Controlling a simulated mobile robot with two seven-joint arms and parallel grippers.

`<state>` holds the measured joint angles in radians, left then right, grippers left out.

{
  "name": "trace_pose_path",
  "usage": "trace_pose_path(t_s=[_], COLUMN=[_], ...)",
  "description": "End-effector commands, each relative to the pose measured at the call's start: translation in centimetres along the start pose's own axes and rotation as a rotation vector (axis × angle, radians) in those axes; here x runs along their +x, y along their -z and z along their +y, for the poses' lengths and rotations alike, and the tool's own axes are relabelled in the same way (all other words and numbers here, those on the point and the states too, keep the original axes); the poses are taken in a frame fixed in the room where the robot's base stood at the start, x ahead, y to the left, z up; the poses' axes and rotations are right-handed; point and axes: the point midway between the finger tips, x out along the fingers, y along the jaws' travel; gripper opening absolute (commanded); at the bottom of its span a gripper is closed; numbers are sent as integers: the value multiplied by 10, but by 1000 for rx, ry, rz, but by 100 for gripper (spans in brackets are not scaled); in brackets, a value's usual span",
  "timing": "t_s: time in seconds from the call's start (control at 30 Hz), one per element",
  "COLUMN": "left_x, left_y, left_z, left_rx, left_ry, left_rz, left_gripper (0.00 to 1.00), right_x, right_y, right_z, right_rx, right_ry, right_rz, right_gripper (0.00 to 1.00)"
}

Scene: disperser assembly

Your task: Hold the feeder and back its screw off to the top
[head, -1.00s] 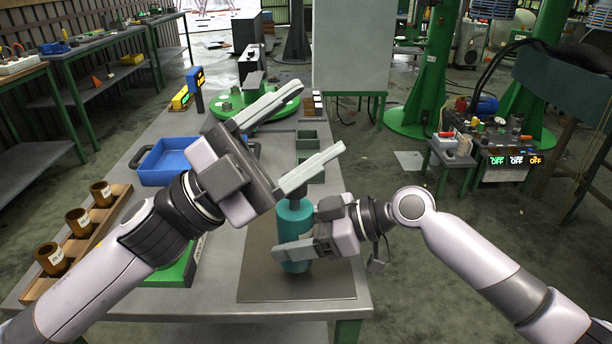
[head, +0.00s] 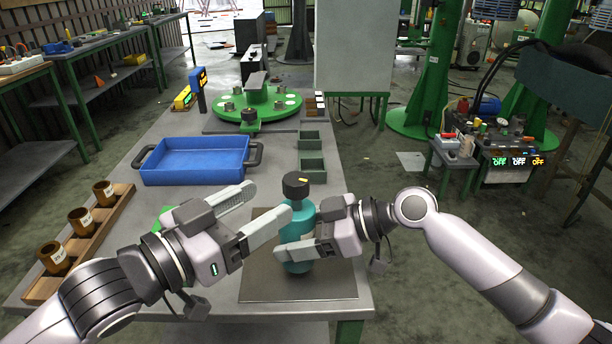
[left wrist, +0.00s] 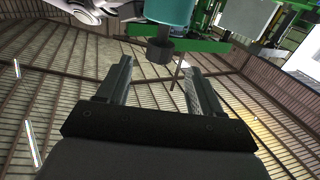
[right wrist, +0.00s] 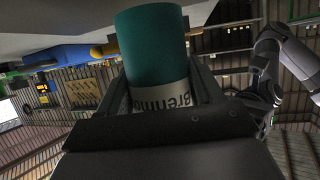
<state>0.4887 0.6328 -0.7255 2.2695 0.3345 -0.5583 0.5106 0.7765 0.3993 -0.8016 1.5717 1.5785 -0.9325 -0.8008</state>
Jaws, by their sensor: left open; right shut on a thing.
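The feeder (head: 302,218) is a teal bottle-like body standing upright on a dark mat (head: 262,284). Its black screw cap (head: 296,186), with a small yellow mark, is on top. My right gripper (head: 284,248) is shut around the feeder's body from the right. The right wrist view shows the teal body (right wrist: 154,45) and a white lettered label between the fingers. My left gripper (head: 268,212) is open and empty, just left of the feeder. In the left wrist view the black cap (left wrist: 160,51) shows beyond the open fingers, not between them.
A blue tray (head: 195,178) lies behind my left gripper. A wooden rack (head: 112,214) with brown cups stands at the left. Small green bins (head: 312,162) sit behind the feeder, with a green turntable (head: 256,108) farther back. Table is clear between tray and bins.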

Motion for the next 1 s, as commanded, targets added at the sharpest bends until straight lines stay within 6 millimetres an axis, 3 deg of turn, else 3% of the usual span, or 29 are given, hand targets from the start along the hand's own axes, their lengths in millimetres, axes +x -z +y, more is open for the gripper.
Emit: trace_pose_path(t_s=[0.3,0.5,0.97,1.0], left_x=[60,84,96,96], left_y=[2,1,1,1], left_z=[0,0,0,0], left_rx=[3,4,4,4], left_ry=[-1,0,0,0], left_rz=[3,3,2,2], left_gripper=[66,66,66,63], right_x=[-1,-1,-1,-1], right_y=[4,4,4,4], right_z=[0,0,0,0], right_rx=[-3,-3,-3,-3], right_ry=[-2,-2,-2,-2], right_rz=[7,7,7,7], right_gripper=[14,14,14,14])
